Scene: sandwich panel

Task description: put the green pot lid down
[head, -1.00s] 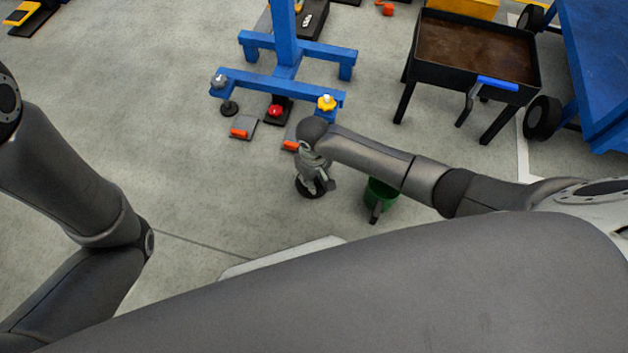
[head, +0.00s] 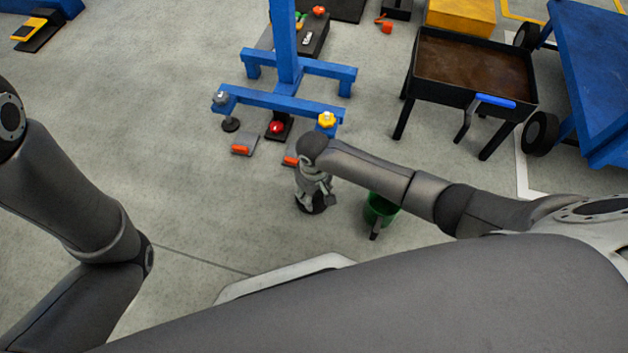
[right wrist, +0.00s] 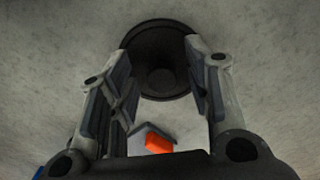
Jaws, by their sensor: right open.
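A dark round lid-like disc (head: 312,207) with a raised middle is below my right gripper (head: 313,192) in the head view. The same disc (right wrist: 157,93) shows beyond and between the spread fingers of my right gripper (right wrist: 158,50) in the right wrist view. It looks black there, not green. The disc appears to lie on the floor, but contact with the floor is hard to make out. The fingers are open, with no clear grip on it. A green pot (head: 377,207) with a dark handle stands to the right, partly hidden by my right arm. My left gripper is out of view.
A blue stand (head: 287,75) with coloured knobs is behind the gripper. Grey blocks with orange parts (head: 241,146) lie at its foot. A black tray cart (head: 475,65) and a blue table (head: 600,80) stand at right. Floor left of the gripper is clear.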

